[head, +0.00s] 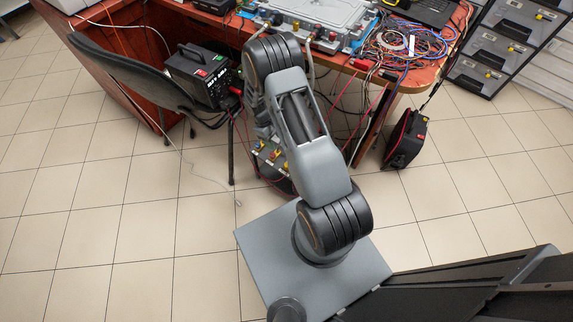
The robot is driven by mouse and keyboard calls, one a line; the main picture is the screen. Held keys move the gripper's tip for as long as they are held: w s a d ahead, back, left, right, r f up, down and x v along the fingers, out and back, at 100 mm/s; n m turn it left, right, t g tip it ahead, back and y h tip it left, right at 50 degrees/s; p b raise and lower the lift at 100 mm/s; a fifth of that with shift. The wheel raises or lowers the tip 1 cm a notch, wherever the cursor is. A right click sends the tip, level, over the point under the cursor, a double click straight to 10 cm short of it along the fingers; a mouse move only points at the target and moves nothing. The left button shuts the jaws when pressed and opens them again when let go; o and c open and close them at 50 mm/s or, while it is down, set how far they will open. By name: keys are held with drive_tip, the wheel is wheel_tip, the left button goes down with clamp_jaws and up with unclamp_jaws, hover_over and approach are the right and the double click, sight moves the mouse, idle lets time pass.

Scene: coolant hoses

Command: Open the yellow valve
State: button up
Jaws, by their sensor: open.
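Small yellow parts (276,153) show on a grey panel low beside my arm, under the table's front edge. My arm covers part of this panel. Small yellow and red fittings (317,37) also show on the front edge of a large grey unit on the table. I cannot tell which yellow part is the valve, or whether it is open or shut. My arm rises from the grey base, bends at the elbow near the table edge and drops behind its own upper link. My gripper is hidden behind the arm.
The wooden table (225,32) spans the top, with tangled cables (408,45) at its right. A black chair (122,68) and a black power box (200,76) stand left of my arm. A black-and-red case (405,139) stands on the floor at right.

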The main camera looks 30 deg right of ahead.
sight(286, 164)
drive_tip(key=b+x, duration=0.3)
drive_tip(key=x, duration=1.1)
drive_tip(key=shift+w, duration=0.1)
drive_tip(key=shift+c, duration=0.4)
drive_tip(key=c, duration=0.8)
drive_tip(key=shift+d, duration=0.15)
drive_tip(key=shift+c, duration=0.2)
drive_tip(key=shift+a+n+t+h+b, duration=0.1)
drive_tip(key=shift+n+t+h+b, duration=0.2)
drive_tip(key=shift+n, duration=0.7)
drive_tip(key=shift+a+n+t+h+b, duration=0.15)
drive_tip(key=shift+n+h, duration=0.25)
drive_tip(key=shift+n, duration=0.6)
drive_tip(key=n+t+b, duration=0.1)
drive_tip(key=n+b, duration=0.1)
drive_tip(key=n, duration=0.2)
drive_tip(key=shift+h, duration=0.4)
drive_tip(key=shift+t, duration=0.25)
drive_tip(key=shift+r+n, duration=0.1)
drive_tip(key=shift+n, duration=0.2)
